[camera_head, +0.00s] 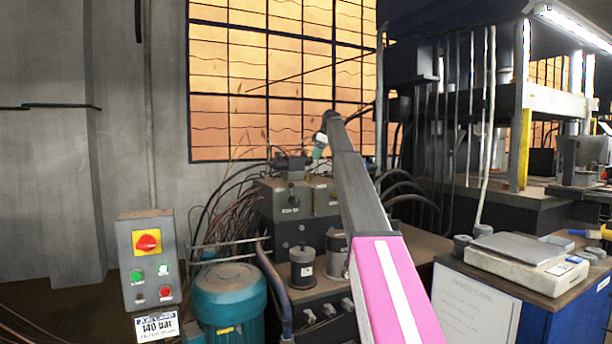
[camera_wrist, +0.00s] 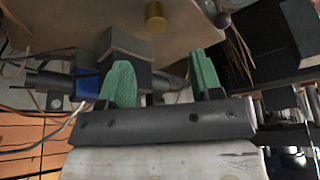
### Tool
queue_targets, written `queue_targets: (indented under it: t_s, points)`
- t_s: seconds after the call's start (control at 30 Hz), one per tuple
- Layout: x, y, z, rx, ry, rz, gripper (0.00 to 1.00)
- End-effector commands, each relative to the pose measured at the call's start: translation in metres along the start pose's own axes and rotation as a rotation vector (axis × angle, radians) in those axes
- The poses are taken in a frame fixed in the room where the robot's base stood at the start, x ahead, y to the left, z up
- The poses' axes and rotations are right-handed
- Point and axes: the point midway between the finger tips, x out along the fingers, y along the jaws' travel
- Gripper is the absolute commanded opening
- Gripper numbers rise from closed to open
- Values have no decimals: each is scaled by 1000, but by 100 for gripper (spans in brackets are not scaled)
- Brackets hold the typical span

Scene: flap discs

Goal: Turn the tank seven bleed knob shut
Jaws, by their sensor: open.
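My gripper (camera_head: 320,148) is at the far end of my arm, above and right of the grey hydraulic valve block (camera_head: 277,200) in the head view. In the wrist view its two green fingers stand apart with a gap between them (camera_wrist: 160,62), and nothing is clearly held. A valve body (camera_wrist: 128,46) with a blue section (camera_wrist: 87,84) lies beyond the fingers. A round brass piece (camera_wrist: 155,16) shows further off, apart from the fingers. I cannot tell which part is the tank seven bleed knob; the block's labels are too small to read.
A teal motor (camera_head: 228,296) and a black cylinder (camera_head: 302,268) stand in front of the block. A control box (camera_head: 148,262) with a red switch is at left. Cables run behind the block. A bench (camera_head: 560,283) with a scale (camera_head: 527,260) is at right.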

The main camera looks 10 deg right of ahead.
Motion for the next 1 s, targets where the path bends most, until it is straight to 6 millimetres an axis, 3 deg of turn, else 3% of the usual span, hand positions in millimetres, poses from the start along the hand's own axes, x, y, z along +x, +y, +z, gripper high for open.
queue_targets:
  t_s: [0.17,0.37,0.8,1.0]
  points:
    - [3,0,0,0,0,0,59]
    - [19,-1,0,-1,0,0,59]
    - [92,-1,0,0,0,-1,59]
    - [107,0,0,0,0,0,59]
